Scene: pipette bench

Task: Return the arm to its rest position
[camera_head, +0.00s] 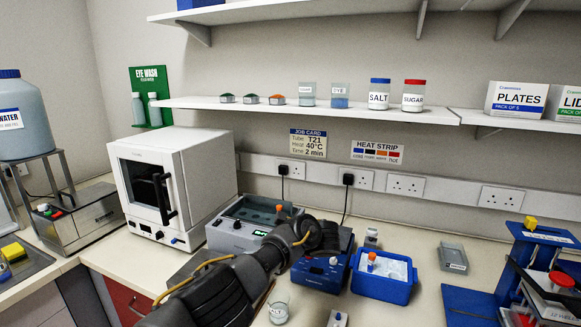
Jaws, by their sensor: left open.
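My left arm (225,290) comes in from the bottom edge, left of the middle, and reaches up and to the right over the bench. Its gripper (322,237) is at the far end, above the blue instrument (322,275), and hides part of it. The gripper is open, and I see nothing held in it. Its fingers are dark and hard to make out. My right gripper is not in view.
Left of the arm stand a grey bath unit (240,228) and a white oven (165,190). A blue tub (382,285) is just right of the gripper. A glass beaker (279,309) stands close to the forearm. A blue stand (540,240) is far right.

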